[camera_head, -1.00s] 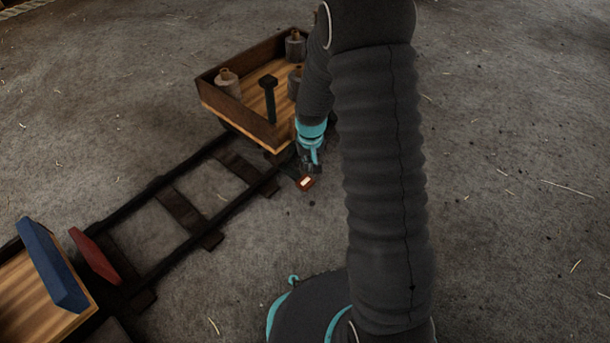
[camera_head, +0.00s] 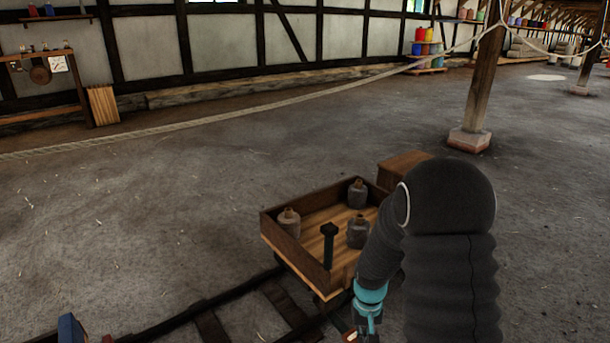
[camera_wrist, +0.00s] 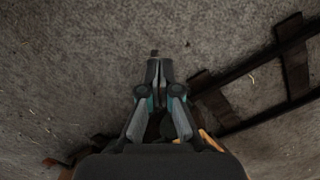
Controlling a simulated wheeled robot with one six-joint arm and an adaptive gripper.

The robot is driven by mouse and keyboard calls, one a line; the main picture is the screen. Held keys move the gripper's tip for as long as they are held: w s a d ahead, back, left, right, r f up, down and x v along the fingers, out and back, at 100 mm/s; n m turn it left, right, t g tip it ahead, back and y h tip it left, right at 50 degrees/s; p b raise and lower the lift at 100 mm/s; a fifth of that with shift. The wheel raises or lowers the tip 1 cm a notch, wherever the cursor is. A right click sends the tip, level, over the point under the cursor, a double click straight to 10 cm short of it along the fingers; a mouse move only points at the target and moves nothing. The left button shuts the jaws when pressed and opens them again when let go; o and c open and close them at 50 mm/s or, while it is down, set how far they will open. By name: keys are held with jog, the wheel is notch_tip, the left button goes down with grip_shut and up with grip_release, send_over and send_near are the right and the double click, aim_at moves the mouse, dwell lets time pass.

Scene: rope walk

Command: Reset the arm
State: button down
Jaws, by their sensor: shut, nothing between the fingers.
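My gripper (camera_wrist: 154,72) shows in the wrist view with its two fingers together, nothing between them. It points at the grey floor, beside the rail track (camera_wrist: 265,62). In the head view my gripper (camera_head: 364,325) hangs low at the bottom, just in front of the near corner of a wooden cart (camera_head: 283,242). My dark, ribbed arm bends over at the right and hides part of the cart's right side. A small reddish thing at the bottom edge by the gripper is mostly cut off.
The cart holds several grey jars (camera_head: 357,193) and a dark upright post (camera_head: 329,246). A wooden box (camera_head: 402,166) stands behind it. A rope (camera_head: 230,118) crosses the room to a wooden pillar (camera_head: 485,85). A blue block (camera_head: 71,329) is at lower left. The floor at left is clear.

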jog(key=s+r+t+p, duration=0.2)
jog(key=s+r, duration=0.5)
jog(key=r, duration=0.6)
jog(key=s+r+t+p, duration=0.2)
jog(key=s+r+p, duration=0.2)
jog(key=r, duration=1)
jog(key=s+r+t+p, duration=0.2)
jog(key=s+r+p, duration=0.1)
jog(key=s+r, duration=0.6)
jog(key=shift+s+r+t+p, duration=0.3)
jog(key=shift+s+r+p, duration=0.1)
jog(key=shift+r, duration=2)
